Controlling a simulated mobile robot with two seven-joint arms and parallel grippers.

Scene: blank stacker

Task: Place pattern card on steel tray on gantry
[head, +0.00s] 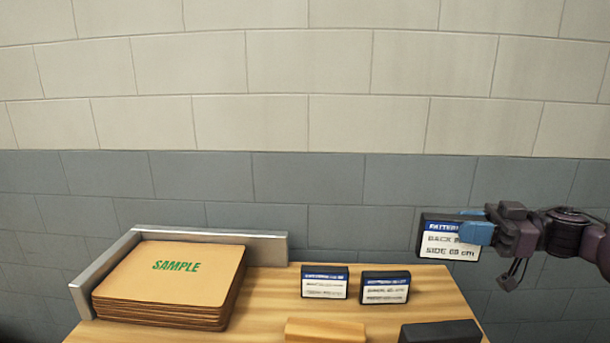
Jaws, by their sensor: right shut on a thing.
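The pattern card (437,246) is a dark block with a blue and white label reading "PATTERN", "BACK" and "SIDE 65 cm". My right gripper (474,233) is shut on its upper right part and holds it upright, above the table's right edge. The blue fingertips cover part of the label. No left gripper is in view. I cannot make out a steel tray on a gantry; a grey metal angled fence (210,235) stands along the left and back of the table.
A stack of tan sheets marked "SAMPLE" (178,267) sits inside the fence. Two labelled dark blocks (325,282) (385,287) stand on the wooden table (270,300). A wooden block (325,330) and a black block (440,332) lie at the front. A block wall is behind.

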